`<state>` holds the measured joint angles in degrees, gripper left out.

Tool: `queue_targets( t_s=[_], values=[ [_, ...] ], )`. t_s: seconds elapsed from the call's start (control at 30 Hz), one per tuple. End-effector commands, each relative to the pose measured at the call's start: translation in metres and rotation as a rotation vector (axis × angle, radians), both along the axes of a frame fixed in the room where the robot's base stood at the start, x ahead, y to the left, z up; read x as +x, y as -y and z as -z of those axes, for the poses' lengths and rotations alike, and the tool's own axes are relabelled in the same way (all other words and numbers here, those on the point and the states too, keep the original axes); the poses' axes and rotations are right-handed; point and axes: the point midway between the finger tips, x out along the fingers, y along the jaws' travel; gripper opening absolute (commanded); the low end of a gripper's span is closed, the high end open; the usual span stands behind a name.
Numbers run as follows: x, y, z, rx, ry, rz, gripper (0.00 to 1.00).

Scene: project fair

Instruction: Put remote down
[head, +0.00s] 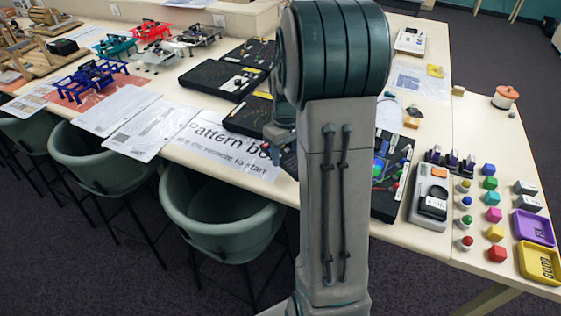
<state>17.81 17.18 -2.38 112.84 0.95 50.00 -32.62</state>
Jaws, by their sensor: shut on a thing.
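My arm stands upright across the middle of the head view and hides most of my gripper (280,135). A grey-green part of the gripper shows at the arm's left edge, above the long table (185,152). The gripper is shut on the remote (289,162), a dark piece of which shows just below it. The rest of the remote and the fingertips are hidden behind my arm. I cannot tell whether the remote touches the table.
Black cases (222,78) and a printed pattern sheet (228,145) lie left of my arm. On the right are coloured blocks (494,233), a purple tray (533,227), a yellow tray (538,262) and a grey device (431,197). Green chairs (222,222) line the near edge.

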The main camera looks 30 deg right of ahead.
Motion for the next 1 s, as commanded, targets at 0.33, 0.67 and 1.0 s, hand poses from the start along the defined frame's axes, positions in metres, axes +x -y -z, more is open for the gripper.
queue_targets(
  t_s=[0.33,0.67,1.0],
  values=[
    [0.006,-0.012,0.032,0.001,-0.003,0.001,0.26],
    [0.007,-0.011,0.048,-0.001,0.001,0.001,0.26],
    [0.007,-0.011,0.051,-0.001,0.000,0.001,0.74]
  ],
)
